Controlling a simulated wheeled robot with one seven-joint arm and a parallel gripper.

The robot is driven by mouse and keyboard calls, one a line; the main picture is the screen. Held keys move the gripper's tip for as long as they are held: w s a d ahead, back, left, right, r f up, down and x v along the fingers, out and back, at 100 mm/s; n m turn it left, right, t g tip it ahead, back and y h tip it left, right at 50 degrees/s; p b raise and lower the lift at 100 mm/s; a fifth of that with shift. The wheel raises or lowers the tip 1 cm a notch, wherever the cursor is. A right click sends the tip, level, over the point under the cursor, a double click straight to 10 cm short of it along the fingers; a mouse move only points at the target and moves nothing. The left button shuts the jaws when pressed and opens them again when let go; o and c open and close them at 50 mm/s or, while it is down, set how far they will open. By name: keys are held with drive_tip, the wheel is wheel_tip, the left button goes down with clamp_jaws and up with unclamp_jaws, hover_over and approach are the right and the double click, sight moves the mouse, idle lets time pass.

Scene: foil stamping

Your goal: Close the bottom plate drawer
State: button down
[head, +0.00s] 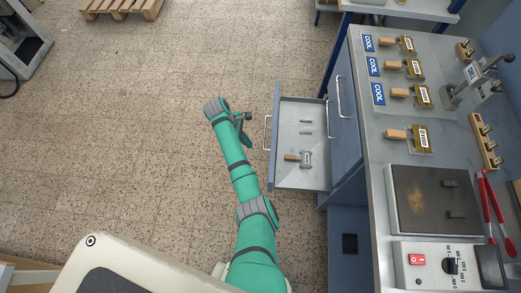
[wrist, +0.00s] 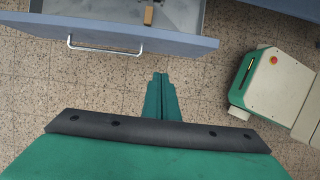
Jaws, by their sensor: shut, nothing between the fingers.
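An open drawer (head: 285,178) with a blue-grey front juts out to the left from the cabinet in the head view. Its white bar handle (head: 267,132) faces my gripper. Inside lie a stamp-like piece with a wooden handle (head: 293,157) and small slots or pieces. My gripper (head: 246,130) is shut and empty, just left of the drawer front and apart from it. In the wrist view the shut fingers (wrist: 160,78) point toward the drawer front (wrist: 175,42), to the right of the handle (wrist: 105,49), with floor showing between.
A closed drawer front with a handle (head: 344,98) sits on the cabinet beside the open one. The worktop (head: 372,150) holds several wooden-handled stamps, blue COOL labels, a hot plate (head: 428,200) and red tongs (head: 492,205). The tiled floor (head: 160,120) to the left is clear.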

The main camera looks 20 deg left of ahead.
drive_tip(key=w+d+f, duration=0.2)
drive_tip(key=d+f, duration=0.5)
drive_tip(key=f, duration=0.2)
drive_tip(key=shift+d, duration=0.2)
drive_tip(key=shift+w, duration=0.1)
idle(0.3)
